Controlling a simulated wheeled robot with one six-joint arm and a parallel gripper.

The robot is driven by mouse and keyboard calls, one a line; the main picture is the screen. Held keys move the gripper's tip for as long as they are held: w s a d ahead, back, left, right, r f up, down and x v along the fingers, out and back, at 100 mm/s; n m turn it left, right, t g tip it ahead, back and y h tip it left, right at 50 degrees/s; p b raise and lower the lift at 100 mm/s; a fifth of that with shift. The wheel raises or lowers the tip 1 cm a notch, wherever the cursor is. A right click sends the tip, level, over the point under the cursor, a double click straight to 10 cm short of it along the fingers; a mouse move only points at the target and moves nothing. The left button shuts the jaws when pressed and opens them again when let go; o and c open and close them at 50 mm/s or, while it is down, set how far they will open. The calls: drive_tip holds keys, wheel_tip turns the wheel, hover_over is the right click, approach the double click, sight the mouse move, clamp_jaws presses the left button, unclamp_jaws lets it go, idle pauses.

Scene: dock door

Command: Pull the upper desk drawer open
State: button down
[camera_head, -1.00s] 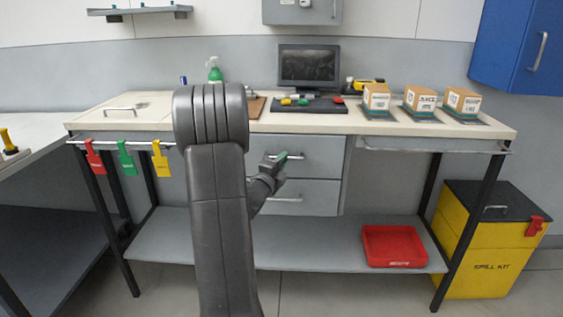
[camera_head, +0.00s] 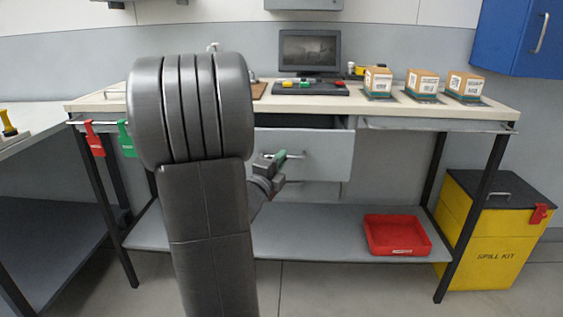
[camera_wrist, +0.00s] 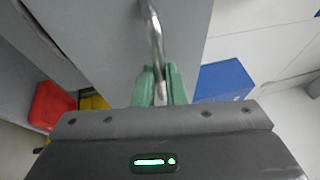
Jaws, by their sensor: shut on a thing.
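The upper desk drawer (camera_head: 325,152) stands pulled out from under the desktop, with a dark gap showing above its grey front. Its metal bar handle (camera_head: 296,156) is partly hidden by my gripper. My gripper (camera_head: 281,159) has green fingers and is at the handle. In the wrist view, my gripper's green fingers (camera_wrist: 160,84) are closed around the lower end of the handle (camera_wrist: 155,35). The drawer front (camera_wrist: 105,35) fills the upper left there. My arm hides the left part of the drawer in the head view.
The desktop (camera_head: 440,108) carries a monitor (camera_head: 309,52), a keyboard tray and several boxes. A red bin (camera_head: 397,237) sits on the lower shelf. A yellow spill kit (camera_head: 488,240) stands at the right. The floor in front is clear.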

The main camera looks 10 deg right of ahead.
drive_tip(key=s+a+b, duration=0.2)
drive_tip(key=s+a, duration=0.1)
drive_tip(key=s, duration=0.9)
drive_tip(key=shift+s+a, duration=0.35)
drive_tip(key=shift+s, duration=0.05)
drive_tip(key=c, duration=1.5)
unclamp_jaws()
drive_tip(key=v, duration=1.4)
drive_tip(key=shift+p, duration=0.4)
drive_tip(key=shift+w+d+r, duration=0.1)
drive_tip(key=shift+w+d, duration=0.05)
drive_tip(key=x, duration=1)
drive_tip(key=shift+w+b, duration=0.2)
drive_tip(key=shift+b, duration=0.15)
